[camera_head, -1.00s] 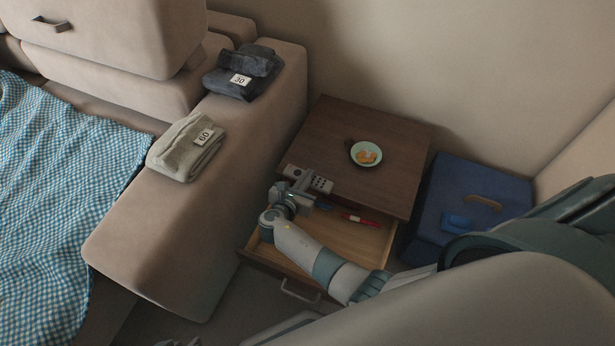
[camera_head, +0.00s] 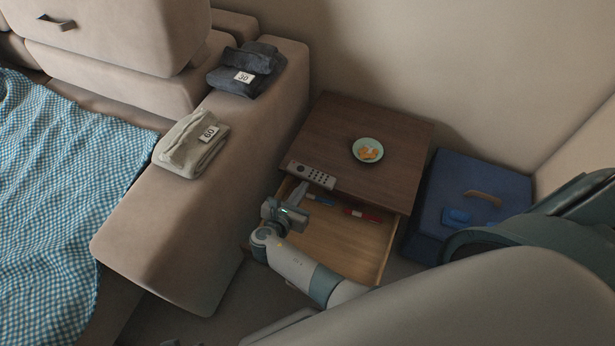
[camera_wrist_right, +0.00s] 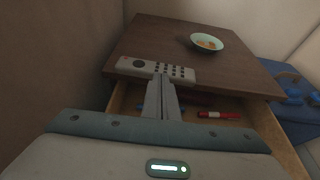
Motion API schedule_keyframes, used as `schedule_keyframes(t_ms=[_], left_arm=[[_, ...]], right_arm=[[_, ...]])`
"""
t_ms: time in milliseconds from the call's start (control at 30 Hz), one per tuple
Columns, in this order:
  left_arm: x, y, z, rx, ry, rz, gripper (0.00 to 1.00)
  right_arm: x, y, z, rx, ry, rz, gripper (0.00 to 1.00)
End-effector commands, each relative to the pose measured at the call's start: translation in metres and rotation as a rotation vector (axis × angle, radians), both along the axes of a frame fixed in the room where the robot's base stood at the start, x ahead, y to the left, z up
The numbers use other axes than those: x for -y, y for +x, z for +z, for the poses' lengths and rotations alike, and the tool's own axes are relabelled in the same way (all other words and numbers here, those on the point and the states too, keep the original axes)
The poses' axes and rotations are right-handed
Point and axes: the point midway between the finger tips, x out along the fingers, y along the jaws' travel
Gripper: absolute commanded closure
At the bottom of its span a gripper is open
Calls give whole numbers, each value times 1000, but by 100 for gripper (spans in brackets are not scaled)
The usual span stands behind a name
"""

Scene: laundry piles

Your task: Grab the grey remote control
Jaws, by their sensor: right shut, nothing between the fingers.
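The grey remote control (camera_head: 311,175) lies on the front left edge of the brown side table (camera_head: 353,140). It also shows in the right wrist view (camera_wrist_right: 155,69), with its row of dark buttons facing up. My right gripper (camera_head: 299,194) is just in front of the remote, over the open drawer (camera_head: 345,239). In the right wrist view its fingers (camera_wrist_right: 161,84) are closed together and empty, pointing at the remote; whether they touch it I cannot tell.
A green bowl with food (camera_head: 368,150) stands on the table. The drawer holds a red pen (camera_head: 362,215) and a blue one (camera_head: 321,200). A blue box (camera_head: 471,196) stands at the right. The sofa arm (camera_head: 180,240), with folded cloths on it, is at the left.

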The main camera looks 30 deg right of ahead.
Motion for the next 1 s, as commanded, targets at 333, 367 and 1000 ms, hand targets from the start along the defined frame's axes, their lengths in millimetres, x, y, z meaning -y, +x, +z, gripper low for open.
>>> schedule_keyframes(t_ms=[333,367,1000], left_arm=[[0,0,2,1,1,0,73],[0,0,2,1,1,0,73],[0,0,2,1,1,0,71]], right_arm=[[-34,-29,0,0,0,-1,100],[-35,-30,0,0,0,-1,100],[-25,-50,-12,30,113,-74,100]])
